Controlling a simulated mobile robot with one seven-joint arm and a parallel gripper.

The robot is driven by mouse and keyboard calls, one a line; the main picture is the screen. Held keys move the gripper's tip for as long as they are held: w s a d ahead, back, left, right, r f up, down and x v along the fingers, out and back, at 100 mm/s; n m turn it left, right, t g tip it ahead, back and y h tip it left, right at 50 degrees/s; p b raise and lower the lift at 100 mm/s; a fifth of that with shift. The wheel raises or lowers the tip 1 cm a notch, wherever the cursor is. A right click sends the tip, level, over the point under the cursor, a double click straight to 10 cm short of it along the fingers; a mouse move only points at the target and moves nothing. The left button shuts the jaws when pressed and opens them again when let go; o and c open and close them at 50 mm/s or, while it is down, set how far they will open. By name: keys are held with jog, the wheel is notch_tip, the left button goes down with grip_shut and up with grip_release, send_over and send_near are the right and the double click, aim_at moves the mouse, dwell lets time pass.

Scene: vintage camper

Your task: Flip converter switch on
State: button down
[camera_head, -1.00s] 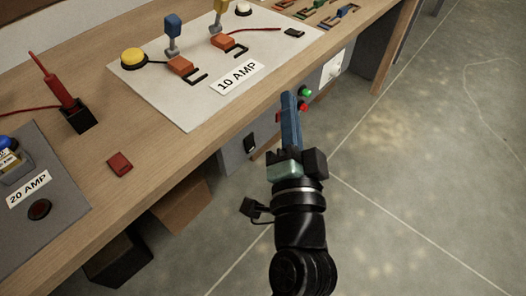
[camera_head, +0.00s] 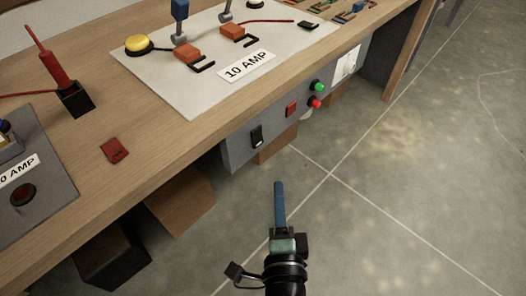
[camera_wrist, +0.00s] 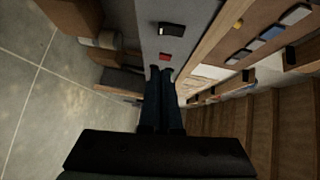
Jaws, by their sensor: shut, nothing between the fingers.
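A grey panel (camera_head: 238,158) hangs under the front edge of the wooden bench. It carries a black rocker switch (camera_head: 257,136), a small red switch (camera_head: 291,109), and a green knob (camera_head: 319,86) above a red knob (camera_head: 315,103). No label shows which is the converter switch. My gripper (camera_head: 279,184) is shut and empty, over the floor in front of the panel and apart from it. In the wrist view, my fingertips (camera_wrist: 160,69) point toward the panel, just below the red switch (camera_wrist: 165,57); the black rocker (camera_wrist: 171,29) is farther up. The rocker's setting cannot be told.
The bench top bears a white board (camera_head: 165,80) marked 10 AMP, a grey board (camera_head: 55,190), a red handle in a black holder (camera_head: 75,99) and a red block (camera_head: 114,150). Brown boxes (camera_head: 180,203) stand below. The floor (camera_head: 400,210) at right is open.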

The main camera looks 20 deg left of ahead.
jog(key=p, duration=0.1)
send_near(262, 142)
jog(key=w+d, duration=0.1)
jog(key=w, duration=0.3)
jog(key=a, duration=0.1)
jog(key=w+a, duration=0.1)
jog(key=a+p, duration=0.1)
jog(key=shift+w+a+f, duration=0.1)
jog(key=shift+w+a, duration=0.1)
jog(key=shift+w, duration=0.05)
jog(key=shift+w+a+f+m+t+b, duration=0.1)
jog(key=shift+a+m+t+b, duration=0.2)
jog(key=shift+b, duration=0.75)
jog(key=shift+d+f, duration=0.1)
jog(key=shift+d, duration=0.05)
